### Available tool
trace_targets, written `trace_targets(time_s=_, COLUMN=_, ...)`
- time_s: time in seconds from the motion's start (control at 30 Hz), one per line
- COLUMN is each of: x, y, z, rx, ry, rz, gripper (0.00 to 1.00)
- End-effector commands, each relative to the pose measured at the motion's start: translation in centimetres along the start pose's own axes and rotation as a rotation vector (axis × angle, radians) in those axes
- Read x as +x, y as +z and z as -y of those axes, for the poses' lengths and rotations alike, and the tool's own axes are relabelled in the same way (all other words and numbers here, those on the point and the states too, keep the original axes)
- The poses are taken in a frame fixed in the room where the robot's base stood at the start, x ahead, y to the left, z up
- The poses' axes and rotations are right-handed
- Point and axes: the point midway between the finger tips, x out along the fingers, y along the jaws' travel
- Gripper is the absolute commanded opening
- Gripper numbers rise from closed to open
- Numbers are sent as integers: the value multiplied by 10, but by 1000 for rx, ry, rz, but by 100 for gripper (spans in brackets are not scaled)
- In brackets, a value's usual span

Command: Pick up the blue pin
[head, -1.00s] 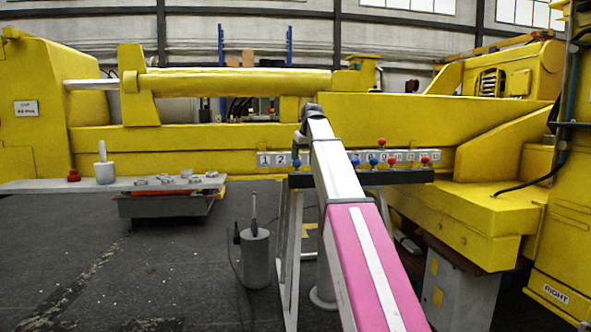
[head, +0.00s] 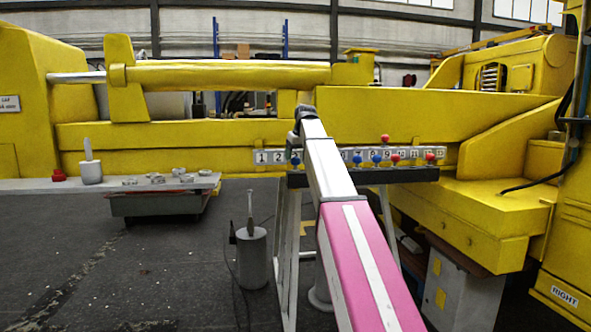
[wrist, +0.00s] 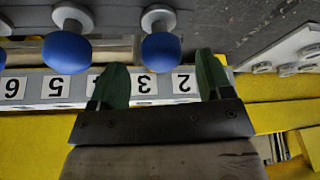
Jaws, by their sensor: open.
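In the wrist view, my gripper (wrist: 160,62) is open, with its two green fingers apart. The round head of a blue pin (wrist: 161,52) appears between the fingertips, above labels 2 and 3. I cannot tell whether the fingers touch it. A second blue pin (wrist: 67,52) stands to the left, outside the fingers, near label 5. In the head view, a blue pin (head: 295,160) shows just left of my arm, and more blue pins (head: 376,159) stand to its right on the rack. My arm hides the gripper there.
Red pins (head: 430,158) share the dark rack (head: 410,175), in front of a numbered strip (head: 265,157) on the yellow boom (head: 180,136). A grey table (head: 115,184) with small metal parts is at left. Open floor (head: 150,255) lies at front left.

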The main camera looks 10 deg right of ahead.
Motion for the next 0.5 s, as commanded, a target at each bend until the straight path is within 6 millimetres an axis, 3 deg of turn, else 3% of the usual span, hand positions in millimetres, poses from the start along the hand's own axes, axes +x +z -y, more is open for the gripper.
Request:
trace_targets(time_s=0.4, x=48, y=2, z=2, rx=-1, ry=0, rz=0, gripper=72)
trace_targets(time_s=0.5, x=51, y=2, z=2, rx=-1, ry=1, rz=-1, gripper=72)
